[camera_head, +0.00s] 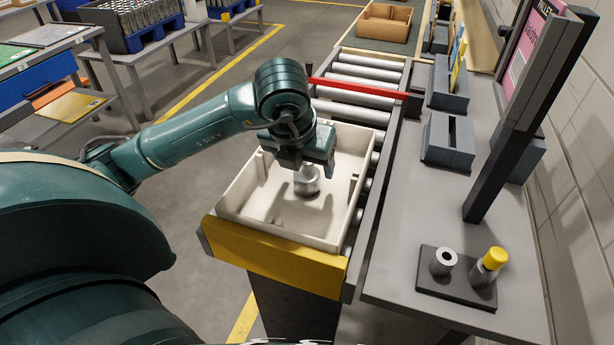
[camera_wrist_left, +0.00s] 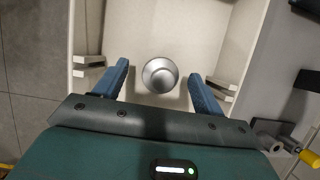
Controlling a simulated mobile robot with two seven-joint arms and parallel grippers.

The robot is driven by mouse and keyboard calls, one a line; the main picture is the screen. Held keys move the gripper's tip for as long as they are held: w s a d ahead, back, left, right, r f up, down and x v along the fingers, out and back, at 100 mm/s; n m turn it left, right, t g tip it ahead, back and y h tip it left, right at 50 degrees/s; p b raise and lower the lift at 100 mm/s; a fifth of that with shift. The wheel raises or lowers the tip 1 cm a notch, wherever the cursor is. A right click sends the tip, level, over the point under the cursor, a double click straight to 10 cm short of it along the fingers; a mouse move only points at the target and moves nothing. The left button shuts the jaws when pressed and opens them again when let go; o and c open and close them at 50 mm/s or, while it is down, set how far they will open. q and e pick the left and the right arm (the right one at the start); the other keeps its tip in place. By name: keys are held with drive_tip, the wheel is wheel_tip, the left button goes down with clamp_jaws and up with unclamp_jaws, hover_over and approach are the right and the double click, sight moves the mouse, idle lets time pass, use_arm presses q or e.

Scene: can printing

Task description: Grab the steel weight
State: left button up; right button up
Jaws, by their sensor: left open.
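The steel weight (camera_head: 307,180) is a small silver cylinder with a narrower top. It stands upright in the white tray (camera_head: 233,196) on the roller conveyor. My left gripper (camera_head: 303,166) is above it, pointing down into the tray. In the left wrist view the weight (camera_wrist_left: 160,75) sits between the two blue fingers of the left gripper (camera_wrist_left: 160,88), with a gap on each side. The fingers are open and hold nothing. In the head view the gripper hides part of the weight's top. My right gripper is not in view.
A red bar (camera_head: 357,87) crosses the rollers behind the tray. A yellow plate (camera_head: 276,260) fronts the conveyor. On the grey bench (camera_head: 415,225) at right, a dark block (camera_head: 457,283) holds a grey ring-topped piece and a yellow-capped one. A brown box (camera_head: 384,24) lies at the back.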

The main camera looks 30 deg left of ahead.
sight(308, 171)
use_arm(q)
drive_tip(key=x, duration=0.3)
drive_tip(key=shift+d+f, duration=0.2)
drive_tip(key=shift+r, duration=0.1)
clamp_jaws()
idle(0.4)
